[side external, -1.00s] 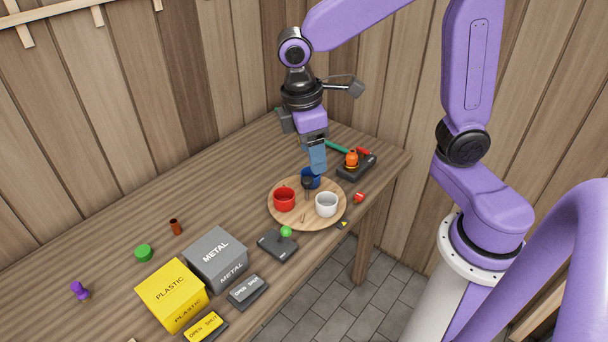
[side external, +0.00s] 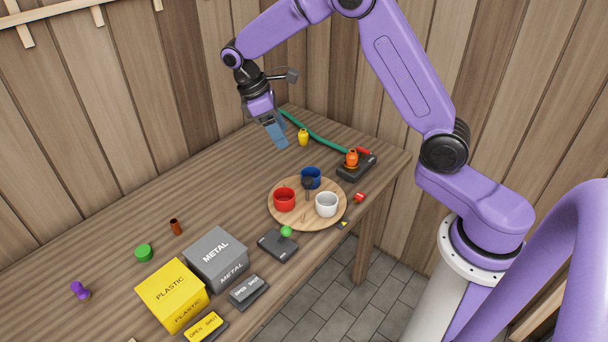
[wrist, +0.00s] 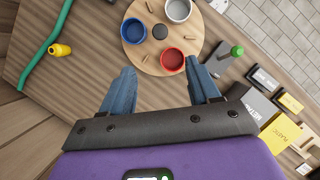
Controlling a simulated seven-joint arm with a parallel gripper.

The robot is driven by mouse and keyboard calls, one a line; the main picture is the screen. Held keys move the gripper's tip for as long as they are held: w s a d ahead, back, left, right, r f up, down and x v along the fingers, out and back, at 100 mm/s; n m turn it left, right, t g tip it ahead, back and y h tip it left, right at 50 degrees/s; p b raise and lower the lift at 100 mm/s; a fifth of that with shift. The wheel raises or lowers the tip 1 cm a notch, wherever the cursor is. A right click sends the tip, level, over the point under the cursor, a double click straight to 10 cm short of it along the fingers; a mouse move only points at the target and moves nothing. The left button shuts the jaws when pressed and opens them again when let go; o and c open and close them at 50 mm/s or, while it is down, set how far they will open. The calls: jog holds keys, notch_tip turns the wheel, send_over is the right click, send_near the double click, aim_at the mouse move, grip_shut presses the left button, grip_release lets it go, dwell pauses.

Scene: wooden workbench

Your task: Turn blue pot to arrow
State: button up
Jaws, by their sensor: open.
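The blue pot (side external: 311,177) stands upright on the back part of a round wooden turntable (side external: 284,219). It also shows in the wrist view (wrist: 133,31), left of the dark centre knob (wrist: 160,31). A red pot (side external: 284,199) and a white pot (side external: 326,204) share the disc. A small dark tile with a yellow mark (side external: 343,223), perhaps the arrow, lies by the turntable's front edge; its direction is too small to tell. My gripper (side external: 277,141) is open and empty, raised above the bench behind the turntable, apart from the pots. Its fingers (wrist: 161,67) are spread in the wrist view.
A green joystick (side external: 286,232) and grey and yellow boxes stand left of the turntable. An orange object on a dark base (side external: 352,160), a yellow bottle-like object (side external: 303,137) and a green hose (side external: 325,138) are behind.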

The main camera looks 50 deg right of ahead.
aim_at(307, 180)
jog(key=x, duration=1.5)
jog(key=shift+s+f, duration=0.1)
jog(key=shift+f, duration=0.2)
grip_shut()
